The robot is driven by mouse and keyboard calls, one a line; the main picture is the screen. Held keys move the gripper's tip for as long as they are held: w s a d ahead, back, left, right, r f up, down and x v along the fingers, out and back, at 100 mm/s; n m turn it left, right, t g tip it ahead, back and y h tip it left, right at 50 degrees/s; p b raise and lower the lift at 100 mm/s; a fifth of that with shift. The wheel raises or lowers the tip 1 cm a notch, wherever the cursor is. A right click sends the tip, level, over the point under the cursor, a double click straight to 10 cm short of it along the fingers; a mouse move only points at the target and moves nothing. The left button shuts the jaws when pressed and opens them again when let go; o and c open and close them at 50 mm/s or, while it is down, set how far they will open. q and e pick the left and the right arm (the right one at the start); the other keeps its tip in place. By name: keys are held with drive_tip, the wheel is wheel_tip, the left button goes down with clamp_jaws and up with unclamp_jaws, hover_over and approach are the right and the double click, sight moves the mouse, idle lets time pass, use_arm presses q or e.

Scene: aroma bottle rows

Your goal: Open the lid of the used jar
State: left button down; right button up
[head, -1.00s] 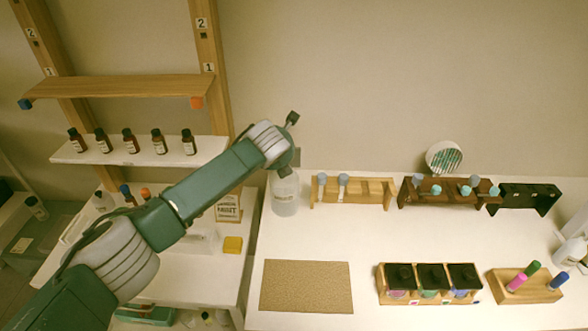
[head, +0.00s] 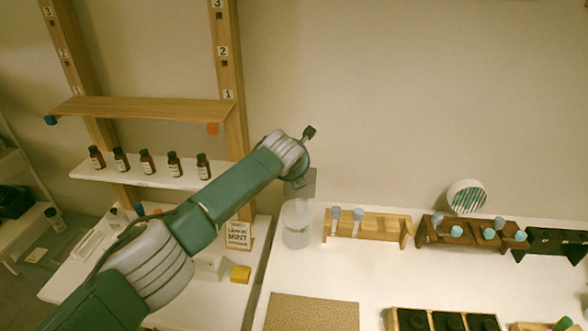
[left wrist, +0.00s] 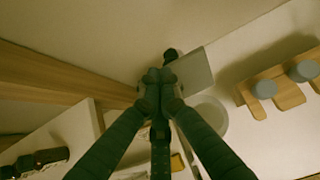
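The used jar (head: 296,228) is a clear, round jar with a small label, standing at the back left corner of the white table. A grey square plate, seemingly its lid (head: 302,183), stands tilted up above the jar's back; it also shows in the left wrist view (left wrist: 192,70). The jar's round mouth (left wrist: 210,114) shows partly there, uncovered. My left gripper (left wrist: 160,77) has its fingertips together right beside the plate, with a small dark knob (left wrist: 172,55) just beyond them. I cannot tell whether they touch the plate. My right gripper is out of view.
A wooden rack (head: 372,228) with grey-topped pieces stands right of the jar, and a darker rack (head: 470,232) beyond it. A cork mat (head: 312,312) lies in front. A shelf (head: 140,176) of brown bottles and a wooden post (head: 231,80) stand at left.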

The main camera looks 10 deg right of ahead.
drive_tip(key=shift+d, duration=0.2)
use_arm(q)
drive_tip(key=shift+r, duration=0.1)
drive_tip(key=shift+d, duration=0.1)
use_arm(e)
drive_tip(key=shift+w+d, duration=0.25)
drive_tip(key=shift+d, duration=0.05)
use_arm(q)
drive_tip(key=shift+r, duration=0.1)
